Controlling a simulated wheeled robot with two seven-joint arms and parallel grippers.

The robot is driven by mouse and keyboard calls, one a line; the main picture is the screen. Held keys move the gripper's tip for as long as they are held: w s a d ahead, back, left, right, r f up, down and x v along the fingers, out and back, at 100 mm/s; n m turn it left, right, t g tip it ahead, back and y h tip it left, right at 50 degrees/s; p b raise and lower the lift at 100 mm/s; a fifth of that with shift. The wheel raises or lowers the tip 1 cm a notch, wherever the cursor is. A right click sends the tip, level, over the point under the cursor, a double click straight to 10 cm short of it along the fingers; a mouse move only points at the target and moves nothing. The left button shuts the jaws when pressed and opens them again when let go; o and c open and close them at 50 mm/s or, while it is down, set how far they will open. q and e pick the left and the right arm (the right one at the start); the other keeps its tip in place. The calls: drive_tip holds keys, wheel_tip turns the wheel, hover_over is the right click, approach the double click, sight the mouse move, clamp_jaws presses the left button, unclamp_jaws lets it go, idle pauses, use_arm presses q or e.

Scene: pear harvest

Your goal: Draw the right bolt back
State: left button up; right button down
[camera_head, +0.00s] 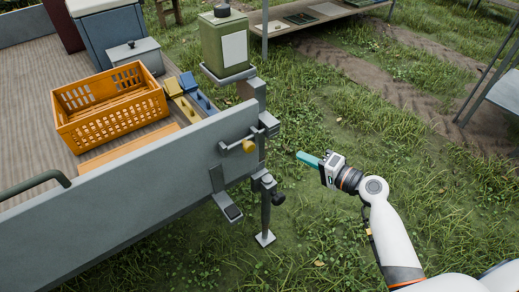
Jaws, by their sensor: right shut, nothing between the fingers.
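The right bolt (238,146) is a grey bar with a yellow knob, mounted on the outer face of the grey tailgate (120,190) near its right end. Its right end lies by the grey corner post (268,126); I cannot tell how far it reaches into the post. My right gripper (299,155) has teal fingers and is shut and empty. It hangs over the grass to the right of the knob, apart from it, with its fingertips pointing left toward the post. My left gripper is not in view.
An orange crate (110,108) stands on the wagon bed behind the tailgate. A green canister (226,42) sits on a small shelf above the post. A support leg with a dark knob (278,198) stands below the post. Open grass lies around my right arm.

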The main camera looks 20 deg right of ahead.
drive_tip(key=r, duration=0.1)
drive_tip(key=r+y, duration=0.1)
drive_tip(key=r, duration=0.1)
drive_tip(key=shift+s+a+r, duration=0.15)
drive_tip(key=shift+a+r, duration=0.1)
drive_tip(key=shift+a, duration=0.05)
drive_tip(key=w+a+f+p, duration=0.1)
drive_tip(key=w+a+p, duration=0.1)
drive_tip(key=w+a, duration=0.5)
drive_tip(key=shift+a+f, duration=0.4)
drive_tip(key=shift+a, duration=0.65)
